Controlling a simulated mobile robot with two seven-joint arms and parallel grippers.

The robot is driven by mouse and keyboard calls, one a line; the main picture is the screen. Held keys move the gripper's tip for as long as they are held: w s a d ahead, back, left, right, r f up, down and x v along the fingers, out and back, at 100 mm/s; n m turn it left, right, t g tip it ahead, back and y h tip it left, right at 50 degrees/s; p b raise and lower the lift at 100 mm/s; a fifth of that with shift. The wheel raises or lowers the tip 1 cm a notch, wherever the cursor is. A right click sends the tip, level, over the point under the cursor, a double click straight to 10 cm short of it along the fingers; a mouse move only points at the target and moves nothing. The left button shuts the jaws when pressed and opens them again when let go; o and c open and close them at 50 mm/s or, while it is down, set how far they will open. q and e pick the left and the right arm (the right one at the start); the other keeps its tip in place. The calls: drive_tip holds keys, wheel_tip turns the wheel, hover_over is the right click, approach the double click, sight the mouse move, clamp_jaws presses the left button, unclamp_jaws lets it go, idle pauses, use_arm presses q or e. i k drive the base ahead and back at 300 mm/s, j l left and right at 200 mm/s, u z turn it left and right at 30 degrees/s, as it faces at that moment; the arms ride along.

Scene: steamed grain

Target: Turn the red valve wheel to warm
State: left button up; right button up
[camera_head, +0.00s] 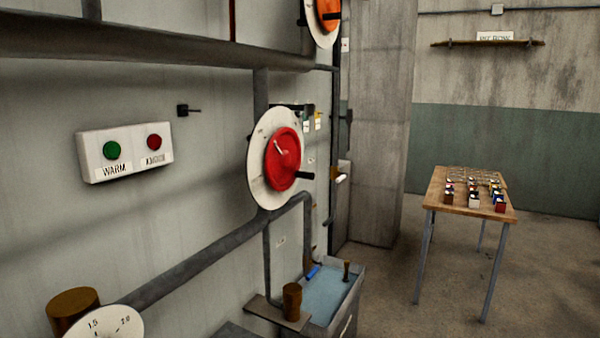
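The red valve wheel (284,160) is on a round white dial plate (260,190) on the pipework at the middle of the head view. It has a pale pointer mark on its face and a dark handle (305,175) sticking out at its lower right. The markings on the dial are too small to read. A white box (100,165) on the wall at the left has a green button or lamp (111,150) labelled WARM (115,170) and a red one (154,142) whose label is unclear. Neither of my grippers shows in this view.
An orange wheel (328,14) on a white dial is at the top. A gauge (105,325) is at the lower left. A basin of water (325,295) stands below the red wheel. A wooden table (440,195) with small items is at the right; open floor lies before it.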

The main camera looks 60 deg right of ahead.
sight(282, 159)
drive_tip(key=l+u, duration=0.1)
drive_tip(key=l, duration=1.45)
drive_tip(key=l+u, duration=0.15)
drive_tip(key=l, duration=0.6)
drive_tip(key=l+u, duration=0.1)
drive_tip(key=l, duration=0.65)
drive_tip(key=k+l, duration=0.1)
drive_tip(key=l, duration=0.65)
drive_tip(key=l+u, duration=0.15)
drive_tip(key=l, duration=0.6)
drive_tip(key=k, duration=0.05)
